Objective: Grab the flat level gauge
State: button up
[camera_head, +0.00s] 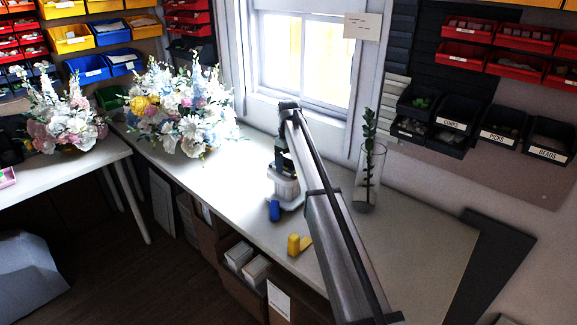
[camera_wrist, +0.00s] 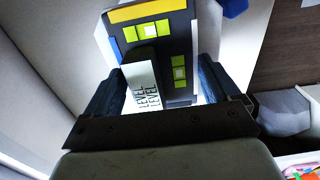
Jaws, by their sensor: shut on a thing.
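The flat level gauge (camera_wrist: 176,62) is a dark grey block with green-yellow vial windows, a yellow strip and a white label reading LEVEL. In the wrist view it lies between the two dark blue fingers of my gripper (camera_wrist: 158,82), which is shut on it. In the head view my gripper (camera_head: 283,165) is low over the white table, left of the glass vase. A white piece (camera_head: 285,187) shows just under it. The gauge itself is mostly hidden there by my arm, and I cannot tell whether it touches the table.
A blue object (camera_head: 274,211) and a yellow object (camera_head: 297,244) sit near the table's front edge. A glass vase with a green stem (camera_head: 369,175) stands to the right. A large flower arrangement (camera_head: 180,108) stands to the left. The table's right end (camera_head: 430,235) is clear.

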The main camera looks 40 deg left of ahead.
jog(key=shift+c, duration=1.4)
jog(key=shift+r, duration=0.15)
jog(key=shift+c, duration=0.2)
